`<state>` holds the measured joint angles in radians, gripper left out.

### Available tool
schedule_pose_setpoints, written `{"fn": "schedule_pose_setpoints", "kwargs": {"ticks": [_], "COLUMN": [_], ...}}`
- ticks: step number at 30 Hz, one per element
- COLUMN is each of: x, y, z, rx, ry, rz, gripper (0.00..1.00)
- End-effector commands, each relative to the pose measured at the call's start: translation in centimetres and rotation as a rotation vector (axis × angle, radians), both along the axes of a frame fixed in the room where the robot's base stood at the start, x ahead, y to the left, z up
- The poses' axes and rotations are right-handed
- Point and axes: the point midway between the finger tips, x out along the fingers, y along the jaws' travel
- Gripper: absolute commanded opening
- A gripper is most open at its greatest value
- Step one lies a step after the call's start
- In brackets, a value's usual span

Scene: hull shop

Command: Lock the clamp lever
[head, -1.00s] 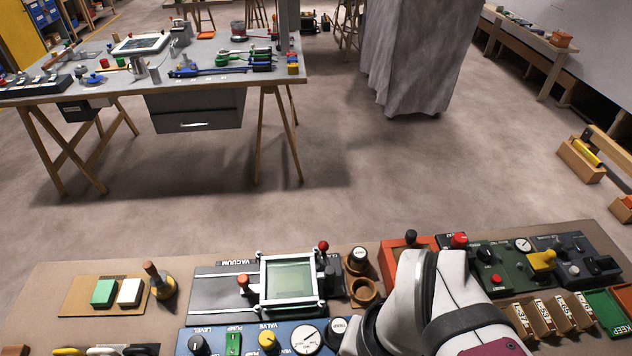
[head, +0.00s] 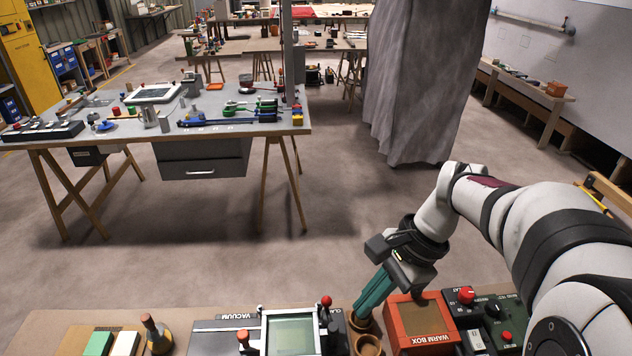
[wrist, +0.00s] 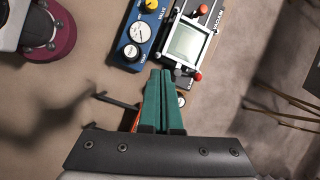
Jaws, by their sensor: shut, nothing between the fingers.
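The clamp lever, a red ball on a dark stem (head: 326,301), stands beside the label that begins "CLA", at the right end of the framed screen (head: 293,335). In the wrist view the red ball (wrist: 198,76) shows beside the screen's frame (wrist: 188,42). My gripper (head: 361,314) has green fingers that are shut and empty. It points down, just right of the lever in the head view and apart from it. In the wrist view the fingertips (wrist: 160,73) lie left of the red ball. The lever's base is partly hidden in the head view.
An orange warm box (head: 420,322) stands right of my fingers, with a brown round cup (head: 367,345) below them. An orange-red knob (head: 243,338) stands left of the screen. A blue panel with gauges (wrist: 131,50) is close by. Open floor lies behind the bench.

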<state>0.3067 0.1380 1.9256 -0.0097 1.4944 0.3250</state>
Motion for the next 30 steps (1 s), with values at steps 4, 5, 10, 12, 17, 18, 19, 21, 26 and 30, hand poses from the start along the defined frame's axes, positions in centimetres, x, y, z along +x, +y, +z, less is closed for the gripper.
{"fn": "schedule_pose_setpoints", "kwargs": {"ticks": [4,5,10,12,17,18,19,21,26,30], "x": [6.6,7.5,10.0,10.2,10.2,10.2,10.2,10.2,10.4,10.6], "y": [-4.8,-5.5,-8.1,-8.3,-8.3,-8.3,-8.3,-8.1,-6.8,-5.0], "z": [-2.8,-3.3,-5.1,-5.3,-5.3,-5.3,-5.3,-5.5,-7.3,-9.9], "rx": [0.11,0.128,0.184,0.189,0.189,0.189,0.189,0.189,0.19,0.189], "ry": [0.087,0.099,0.136,0.141,0.14,0.14,0.14,0.14,0.143,0.143], "rz": [-0.279,-0.318,-0.445,-0.458,-0.457,-0.456,-0.456,-0.455,-0.452,-0.451], "gripper": [0.0,0.0,0.0,0.0,0.0,0.0,0.0,0.0,0.0,0.0]}}
